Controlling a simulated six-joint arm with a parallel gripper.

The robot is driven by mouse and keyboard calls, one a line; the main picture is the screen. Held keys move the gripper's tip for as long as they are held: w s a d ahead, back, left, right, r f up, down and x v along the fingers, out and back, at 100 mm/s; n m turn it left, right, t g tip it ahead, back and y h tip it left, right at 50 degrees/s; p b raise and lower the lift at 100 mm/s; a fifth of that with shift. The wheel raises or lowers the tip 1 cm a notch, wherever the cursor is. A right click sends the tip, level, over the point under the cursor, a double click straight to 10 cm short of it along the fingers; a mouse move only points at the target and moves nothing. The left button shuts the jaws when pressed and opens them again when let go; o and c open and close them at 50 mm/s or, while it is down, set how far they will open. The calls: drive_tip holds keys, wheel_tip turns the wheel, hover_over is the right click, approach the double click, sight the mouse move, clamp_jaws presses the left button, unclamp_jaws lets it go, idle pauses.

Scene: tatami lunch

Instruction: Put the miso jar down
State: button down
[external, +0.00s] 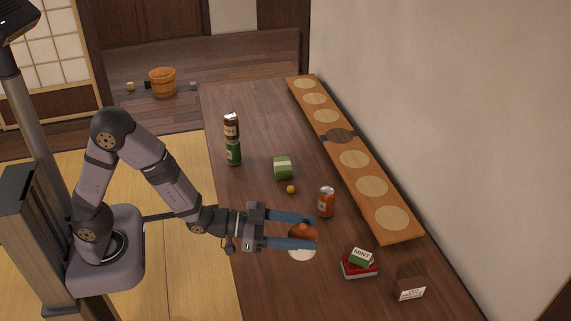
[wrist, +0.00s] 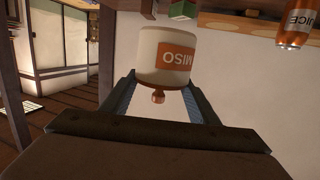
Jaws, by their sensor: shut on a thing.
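The miso jar (wrist: 168,58) has a pale body, an orange MISO label and a brown knobbed lid. In the external view the jar (external: 302,253) shows below the blue fingers, its orange-brown top between them. My gripper (external: 312,231) is shut on it, one finger on each side. The wrist view appears inverted, with the table side at the top and the label upside down; the jar looks upright. The fingers partly hide the jar in the external view, and I cannot tell whether its base touches the table (external: 290,290).
An orange juice can (external: 326,202) stands just beyond the jar, with a yellow ball (external: 291,189) and green box (external: 283,168) farther back. A mint box (external: 361,257) on a red box (external: 358,269) is to the right. A long board (external: 376,194) runs along the wall.

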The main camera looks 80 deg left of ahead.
drive_tip(key=shift+d+r, duration=0.25)
drive_tip(key=shift+d, duration=0.35)
drive_tip(key=shift+w+a+n+y, duration=0.2)
drive_tip(key=shift+n+y, duration=0.1)
drive_tip(key=shift+y, duration=0.1)
drive_tip(key=a+f+n+y, duration=0.3)
drive_tip(key=a+y, duration=0.1)
drive_tip(key=a, duration=0.2)
drive_tip(key=shift+t, duration=0.4)
drive_tip(key=shift+w+d+f+b, duration=0.1)
drive_tip(key=shift+f+b, duration=0.05)
drive_tip(key=shift+f, duration=1.5)
drive_tip(key=shift+w+d+f+b, duration=0.1)
drive_tip(key=shift+w+f, duration=0.05)
drive_tip(key=shift+f, duration=1.55)
drive_tip(key=shift+w+f+b, duration=0.1)
drive_tip(key=shift+f+b, duration=0.05)
drive_tip(key=shift+f, duration=1.5)
